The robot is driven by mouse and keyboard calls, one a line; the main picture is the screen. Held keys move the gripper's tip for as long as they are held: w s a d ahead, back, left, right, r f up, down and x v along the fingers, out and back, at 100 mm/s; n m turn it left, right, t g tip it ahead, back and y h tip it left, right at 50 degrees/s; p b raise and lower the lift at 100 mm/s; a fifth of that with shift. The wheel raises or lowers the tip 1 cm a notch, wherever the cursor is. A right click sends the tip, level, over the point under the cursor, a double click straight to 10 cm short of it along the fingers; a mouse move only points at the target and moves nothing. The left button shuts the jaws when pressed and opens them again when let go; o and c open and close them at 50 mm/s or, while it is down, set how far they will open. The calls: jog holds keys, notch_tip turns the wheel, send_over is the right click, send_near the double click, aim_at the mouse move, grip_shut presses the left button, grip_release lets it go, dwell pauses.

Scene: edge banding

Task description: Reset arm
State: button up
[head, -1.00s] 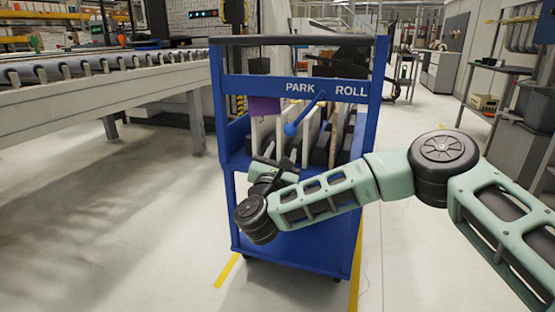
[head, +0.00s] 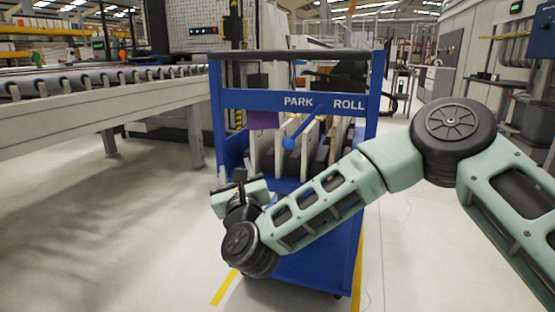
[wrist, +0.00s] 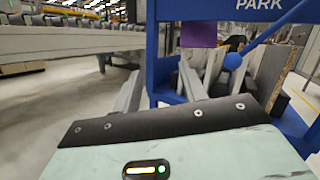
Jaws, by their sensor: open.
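My green and black arm (head: 325,205) reaches from the right across the front of a blue cart (head: 300,100). My gripper (wrist: 160,88) is open, its two grey fingers spread apart with nothing between them in the wrist view. It points toward the cart's left front side, apart from the panels. In the head view the wrist and forearm hide most of the gripper. The cart has a blue lever with a ball knob (head: 288,143) below the words PARK and ROLL; the knob also shows in the wrist view (wrist: 233,61).
Several upright panels (head: 263,150) stand in the cart's slots. A purple square (head: 264,120) hangs at its upper left. A roller conveyor (head: 100,100) runs along the left. Pale floor (head: 100,220) between conveyor and cart is clear. Shelves and grey cabinets line the right.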

jog(key=s+a+n+g+y, duration=0.5)
jog(key=s+a+n+y, duration=0.15)
jog(key=n, duration=0.55)
jog(key=s+d+f+n+g, duration=0.2)
jog(key=s+f+n+g, duration=0.2)
jog(key=s+n+g, duration=0.6)
jog(key=s+d+f+n+g+h, duration=0.1)
jog(key=s+d+n+g+h, duration=0.1)
jog(key=s+d+n+h, duration=0.5)
jog(key=s+d+f+n+g+p, duration=0.1)
jog(key=s+d+n, duration=0.3)
jog(key=d, duration=0.7)
jog(key=s+d+f+n+g+h, duration=0.15)
jog(key=s+d+n+h, duration=0.25)
jog(key=s+d, duration=0.45)
notch_tip(320, 180, up, 39)
jog(key=d+p, duration=0.1)
jog(key=p, duration=3.7)
jog(key=shift+d+p, duration=0.3)
jog(key=shift+g, duration=0.25)
